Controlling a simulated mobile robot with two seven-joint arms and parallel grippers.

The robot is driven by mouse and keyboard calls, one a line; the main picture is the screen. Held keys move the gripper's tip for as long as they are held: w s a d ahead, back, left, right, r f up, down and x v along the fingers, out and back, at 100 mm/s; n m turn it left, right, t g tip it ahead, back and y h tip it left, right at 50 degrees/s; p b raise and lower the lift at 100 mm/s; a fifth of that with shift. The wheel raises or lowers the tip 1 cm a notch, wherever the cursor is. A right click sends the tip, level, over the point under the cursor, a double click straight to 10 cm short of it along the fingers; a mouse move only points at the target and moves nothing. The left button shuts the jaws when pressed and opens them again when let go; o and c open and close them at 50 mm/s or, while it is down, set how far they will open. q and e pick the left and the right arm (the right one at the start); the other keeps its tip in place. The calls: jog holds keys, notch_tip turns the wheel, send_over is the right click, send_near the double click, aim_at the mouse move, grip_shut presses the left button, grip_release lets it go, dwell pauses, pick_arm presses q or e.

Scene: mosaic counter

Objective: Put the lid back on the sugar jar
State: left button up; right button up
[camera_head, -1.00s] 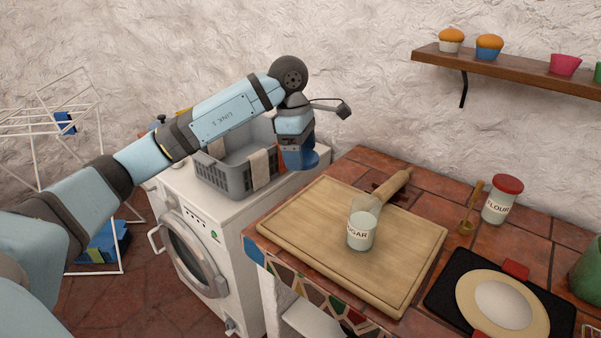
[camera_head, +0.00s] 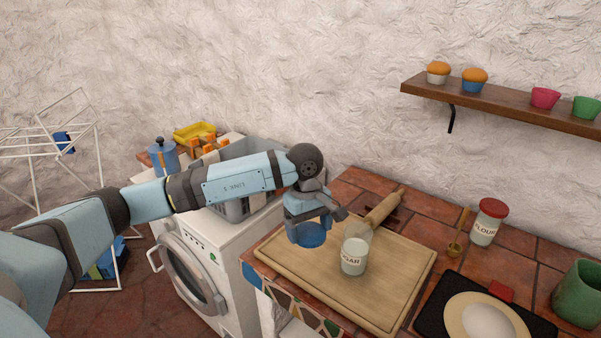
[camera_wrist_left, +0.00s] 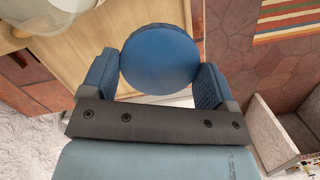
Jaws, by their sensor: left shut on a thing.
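The sugar jar (camera_head: 354,256) is clear glass with white contents and a SUGAR label. It stands upright and open on the wooden board (camera_head: 400,282). My left gripper (camera_head: 309,236) is shut on a round blue lid (camera_head: 311,235), held level above the board's left part, left of the jar and apart from it. In the left wrist view the lid (camera_wrist_left: 160,58) sits between the two fingers, and part of the jar (camera_wrist_left: 42,12) shows at the top left. My right gripper is not in view.
A rolling pin (camera_head: 384,209) lies behind the jar. A red-lidded flour jar (camera_head: 488,224), a brass scoop (camera_head: 456,244) and a plate (camera_head: 455,318) on a black mat are to the right. A washing machine (camera_head: 190,262) with a grey basket is left of the counter.

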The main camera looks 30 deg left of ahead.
pick_arm(q)
jog(key=s+d+f+m+p, duration=0.2)
jog(key=s+f+m, duration=0.1)
jog(key=s+m, duration=0.1)
jog(key=s+d+f+m+y+p, duration=0.1)
jog(key=s+d+f+m+p, duration=0.1)
jog(key=s+f+m, duration=0.1)
jog(key=s+d+f+m+g+p, duration=0.1)
jog(key=s+d+f+m+p, duration=0.1)
jog(key=s+f+m, duration=0.1)
jog(key=shift+s+d+f+m+y, duration=0.1)
jog(key=shift+s+d+m+y, duration=0.1)
jog(key=shift+s+m, duration=0.35)
jog(key=shift+s+d+f+m+y, duration=0.15)
jog(key=shift+s+m, duration=0.15)
jog(key=shift+m, duration=0.35)
